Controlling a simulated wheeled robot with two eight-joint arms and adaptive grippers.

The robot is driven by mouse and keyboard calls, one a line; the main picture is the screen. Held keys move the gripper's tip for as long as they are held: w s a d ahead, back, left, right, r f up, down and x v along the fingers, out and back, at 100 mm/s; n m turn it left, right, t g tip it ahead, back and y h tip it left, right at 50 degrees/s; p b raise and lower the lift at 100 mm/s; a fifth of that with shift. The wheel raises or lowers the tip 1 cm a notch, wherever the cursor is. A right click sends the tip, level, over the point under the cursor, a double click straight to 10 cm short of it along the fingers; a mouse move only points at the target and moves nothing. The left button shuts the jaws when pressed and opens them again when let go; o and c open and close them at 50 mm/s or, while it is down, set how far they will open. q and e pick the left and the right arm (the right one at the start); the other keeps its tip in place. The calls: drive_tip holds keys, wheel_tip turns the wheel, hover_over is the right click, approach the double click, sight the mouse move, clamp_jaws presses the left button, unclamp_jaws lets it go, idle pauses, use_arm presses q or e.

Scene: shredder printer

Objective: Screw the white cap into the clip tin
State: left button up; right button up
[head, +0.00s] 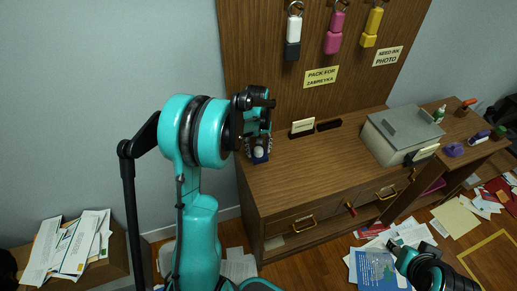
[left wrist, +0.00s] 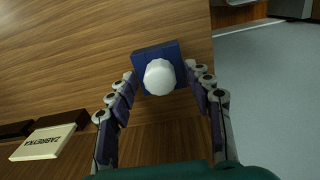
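The clip tin (left wrist: 146,53) is a dark blue square box on the wooden desk top, near the desk's left end. The round white cap (left wrist: 159,77) sits over the middle of the tin; I cannot tell how deeply it is seated. In the head view the cap (head: 259,152) and tin (head: 261,160) show just below my left gripper (head: 258,140). In the left wrist view the left gripper's fingers (left wrist: 160,72) are spread, one on each side of the tin, with gaps to the cap. My right gripper (head: 425,262) is low at the right; its fingers are unclear.
A grey printer (head: 402,132) stands on the desk's right part. Papers (head: 385,262) litter the floor. The desk's middle is clear.

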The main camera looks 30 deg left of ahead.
sight(258, 149)
use_arm(q)
wheel_tip(258, 149, up, 12)
drive_tip(key=s+d+r+m+t, duration=0.3)
drive_tip(key=s+d+r+m, duration=0.1)
drive_tip(key=s+d, duration=0.5)
drive_tip(key=s+d+f+m+t, duration=0.3)
drive_tip(key=s+d+m+t, duration=0.1)
drive_tip(key=s, duration=0.5)
drive_tip(key=d+m, duration=0.1)
drive_tip(key=d, duration=0.1)
drive_tip(key=shift+s+d, duration=0.35)
drive_tip(key=shift+s, duration=0.05)
